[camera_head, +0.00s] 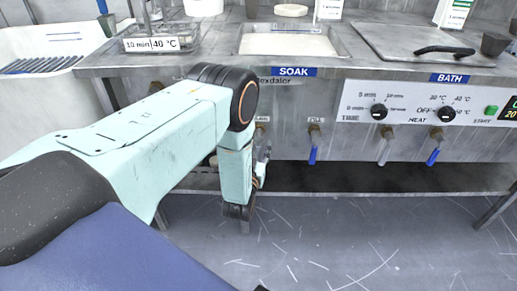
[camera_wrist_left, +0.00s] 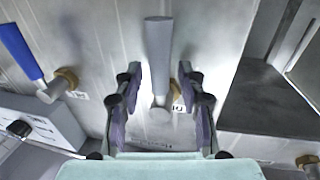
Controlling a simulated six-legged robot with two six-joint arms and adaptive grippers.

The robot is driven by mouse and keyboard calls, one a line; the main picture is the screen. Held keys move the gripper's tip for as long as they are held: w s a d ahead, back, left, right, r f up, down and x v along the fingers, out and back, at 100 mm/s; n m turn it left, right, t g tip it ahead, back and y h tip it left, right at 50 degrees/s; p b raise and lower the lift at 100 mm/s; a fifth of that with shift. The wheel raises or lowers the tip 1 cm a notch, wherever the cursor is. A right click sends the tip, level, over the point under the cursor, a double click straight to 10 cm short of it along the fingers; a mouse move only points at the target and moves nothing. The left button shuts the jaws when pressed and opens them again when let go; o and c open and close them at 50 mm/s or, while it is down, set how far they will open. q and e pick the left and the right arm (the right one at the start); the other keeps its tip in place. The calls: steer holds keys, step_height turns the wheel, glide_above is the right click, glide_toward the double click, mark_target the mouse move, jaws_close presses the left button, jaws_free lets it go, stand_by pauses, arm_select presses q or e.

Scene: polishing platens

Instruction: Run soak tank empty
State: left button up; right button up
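The soak tank (camera_head: 288,42) is a steel basin set in the bench above the SOAK label (camera_head: 294,71). Its inside looks pale, and I cannot tell the water level. Below it are a brass valve (camera_head: 262,130) and a fill valve with a blue lever (camera_head: 313,150). My left gripper (camera_wrist_left: 163,92) is open in the left wrist view, its two fingers on either side of a grey lever (camera_wrist_left: 158,50), with gaps showing. A brass fitting (camera_wrist_left: 185,69) is partly behind the right finger. In the head view my left arm hides most of this gripper. My right gripper is not in view.
The bath side has a control panel (camera_head: 415,108) with knobs, a grey-lever valve (camera_head: 384,148) and a blue-lever valve (camera_head: 434,150). A lid with a black handle (camera_head: 444,50) covers the bath. A lower shelf (camera_head: 370,180) runs under the tanks. A white basin (camera_head: 50,90) stands left.

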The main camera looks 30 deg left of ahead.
arm_select(q)
jaws_close()
steer(key=shift+f, duration=0.1)
stand_by(0.5)
